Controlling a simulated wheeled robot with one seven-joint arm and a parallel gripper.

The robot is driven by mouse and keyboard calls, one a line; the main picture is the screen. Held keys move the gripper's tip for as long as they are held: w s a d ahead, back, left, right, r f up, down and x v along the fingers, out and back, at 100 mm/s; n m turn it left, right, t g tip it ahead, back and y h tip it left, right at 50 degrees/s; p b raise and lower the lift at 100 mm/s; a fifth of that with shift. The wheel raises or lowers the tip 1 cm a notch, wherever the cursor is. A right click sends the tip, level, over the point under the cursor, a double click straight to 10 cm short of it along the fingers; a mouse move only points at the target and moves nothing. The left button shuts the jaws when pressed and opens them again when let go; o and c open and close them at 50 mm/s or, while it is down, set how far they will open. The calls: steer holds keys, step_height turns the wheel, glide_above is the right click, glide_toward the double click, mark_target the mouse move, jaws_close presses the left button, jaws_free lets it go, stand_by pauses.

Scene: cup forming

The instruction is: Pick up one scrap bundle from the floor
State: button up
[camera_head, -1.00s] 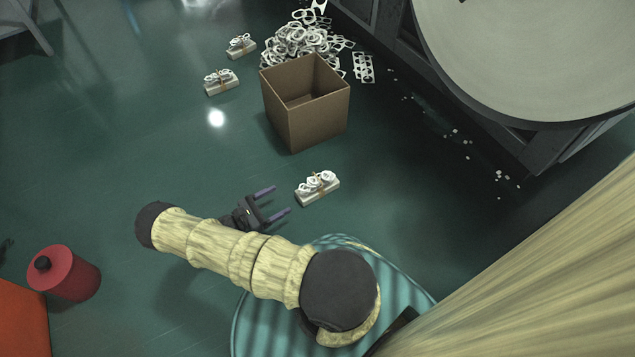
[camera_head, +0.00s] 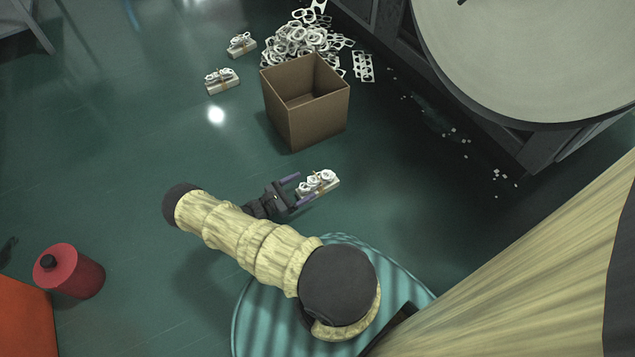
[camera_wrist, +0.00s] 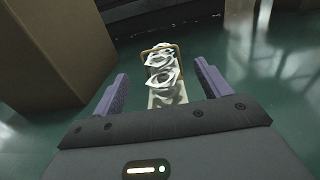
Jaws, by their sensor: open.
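A scrap bundle (camera_head: 319,184), a pale tied stack with white ring-shaped scraps on top, lies on the green floor in front of the box. My gripper (camera_head: 297,188) is open, its two purple fingers pointing at the near end of this bundle. In the wrist view the bundle (camera_wrist: 163,72) lies ahead, between the lines of the open fingers (camera_wrist: 160,88), with a tan band around it. Whether the fingers overlap its near end is hard to tell. Two more scrap bundles lie farther off, one (camera_head: 222,82) left of the box and one (camera_head: 241,44) behind it.
An open cardboard box (camera_head: 306,105) stands just beyond the near bundle; its wall (camera_wrist: 58,50) fills the wrist view's left. A heap of loose scraps (camera_head: 300,40) lies behind it. A dark machine with a round top (camera_head: 530,50) stands right. A red canister (camera_head: 75,272) is at left.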

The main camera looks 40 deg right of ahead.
mark_target(308, 183)
steer(key=d, duration=0.3)
steer(key=shift+s+d, duration=0.1)
steer(key=shift+s, duration=0.25)
steer(key=c, duration=1.2)
steer(key=shift+o, duration=0.2)
steer(key=shift+r, duration=0.2)
step_height(308, 183, up, 10)
steer(key=p, duration=0.7)
steer(key=shift+f, duration=0.15)
